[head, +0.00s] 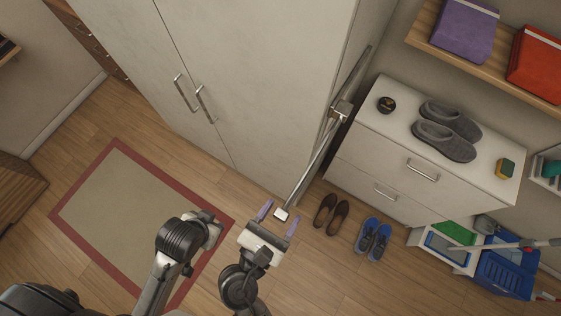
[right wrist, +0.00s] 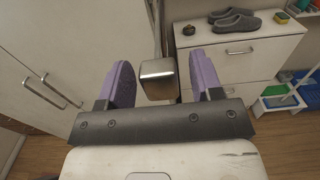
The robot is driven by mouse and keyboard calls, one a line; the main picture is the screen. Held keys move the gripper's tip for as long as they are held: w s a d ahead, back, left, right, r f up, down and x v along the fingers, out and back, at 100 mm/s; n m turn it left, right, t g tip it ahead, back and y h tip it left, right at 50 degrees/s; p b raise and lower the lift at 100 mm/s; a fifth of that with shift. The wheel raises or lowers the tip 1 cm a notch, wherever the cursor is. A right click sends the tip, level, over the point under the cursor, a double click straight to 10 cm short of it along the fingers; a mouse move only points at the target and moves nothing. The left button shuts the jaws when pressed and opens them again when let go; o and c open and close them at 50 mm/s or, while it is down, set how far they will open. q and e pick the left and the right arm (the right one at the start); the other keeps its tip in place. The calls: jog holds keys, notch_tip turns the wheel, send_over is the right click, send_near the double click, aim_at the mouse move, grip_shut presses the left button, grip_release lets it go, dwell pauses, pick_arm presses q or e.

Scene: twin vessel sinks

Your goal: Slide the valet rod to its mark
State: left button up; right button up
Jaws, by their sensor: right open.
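The valet rod (head: 312,165) is a long metal bar along the right side of the pale wardrobe, running through a metal bracket (head: 341,110). Its near end is a blocky metal tip, seen in the right wrist view (right wrist: 158,78) between the two fingers. My right gripper (head: 282,210) is open, its purple fingers on either side of the tip with a gap visible on both sides. I cannot make out a mark on the rod. My left arm's end (head: 208,230) is over the rug, and its fingers are not clear.
The wardrobe (head: 245,80) with two bar handles stands left of the rod. A white drawer chest (head: 370,165) with grey slippers (head: 445,135) stands right of it. Brown shoes (head: 331,213) and blue shoes (head: 373,240) are on the floor nearby. A red-bordered rug (head: 110,215) lies left.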

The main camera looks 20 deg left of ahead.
jog(key=shift+s+a, duration=0.1)
jog(key=shift+s, duration=0.15)
jog(key=p+v, duration=0.3)
jog(key=v, duration=1)
jog(key=shift+s, duration=0.15)
dwell(0.3)
